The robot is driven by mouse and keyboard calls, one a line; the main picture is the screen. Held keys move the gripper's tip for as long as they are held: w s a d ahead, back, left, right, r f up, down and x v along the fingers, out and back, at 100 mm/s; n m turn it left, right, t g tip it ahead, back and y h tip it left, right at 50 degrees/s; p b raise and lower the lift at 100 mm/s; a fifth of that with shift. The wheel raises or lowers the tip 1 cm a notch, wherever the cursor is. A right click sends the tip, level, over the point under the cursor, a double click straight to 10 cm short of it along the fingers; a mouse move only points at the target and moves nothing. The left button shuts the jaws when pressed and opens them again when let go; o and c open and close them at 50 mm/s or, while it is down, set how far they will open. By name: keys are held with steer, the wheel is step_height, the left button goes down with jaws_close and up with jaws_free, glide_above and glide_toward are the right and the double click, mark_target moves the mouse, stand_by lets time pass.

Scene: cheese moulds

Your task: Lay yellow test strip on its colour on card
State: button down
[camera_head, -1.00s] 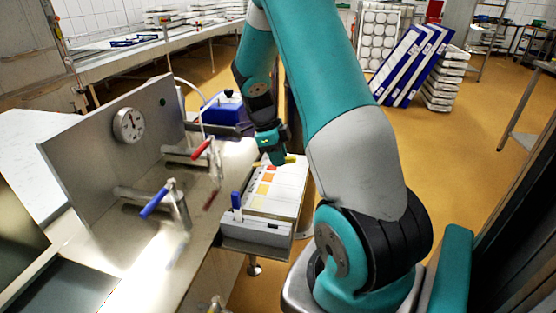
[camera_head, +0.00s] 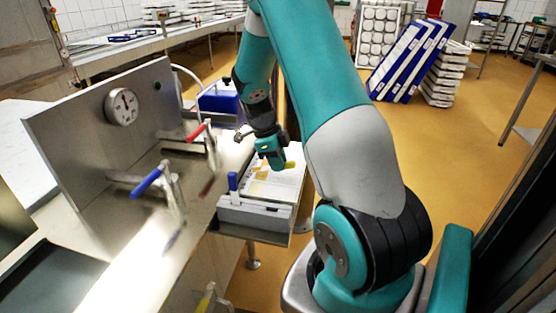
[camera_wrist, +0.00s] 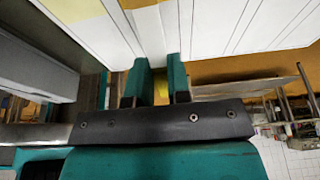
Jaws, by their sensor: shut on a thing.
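My gripper (camera_head: 272,164) is over the card (camera_head: 287,186), a white lined sheet with a row of colour patches on the bench's end shelf. It is shut on the yellow test strip (camera_head: 290,164), which sticks out to the right of the fingers. In the wrist view, a bit of yellow strip (camera_wrist: 161,91) shows between the two fingertips (camera_wrist: 158,80); most of it is hidden. A pale yellow patch (camera_wrist: 78,8) of the card shows at the top left there. I cannot tell whether the strip touches the card. The gripper hides some patches.
A grey box (camera_head: 256,213) with a blue clip (camera_head: 233,183) stands at the card's near end. To the left are a blue-handled valve (camera_head: 148,182), a red-handled valve (camera_head: 199,132) and a panel with a dial (camera_head: 122,107). Open floor lies to the right.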

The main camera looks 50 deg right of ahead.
steer(key=shift+f, duration=0.25)
steer(key=c, duration=1)
jaws_free()
steer(key=p+v, duration=0.1)
steer(key=v, duration=1.6)
steer(key=shift+r, duration=0.25)
steer(key=shift+a+p, duration=0.1)
steer(key=shift+p, duration=0.2)
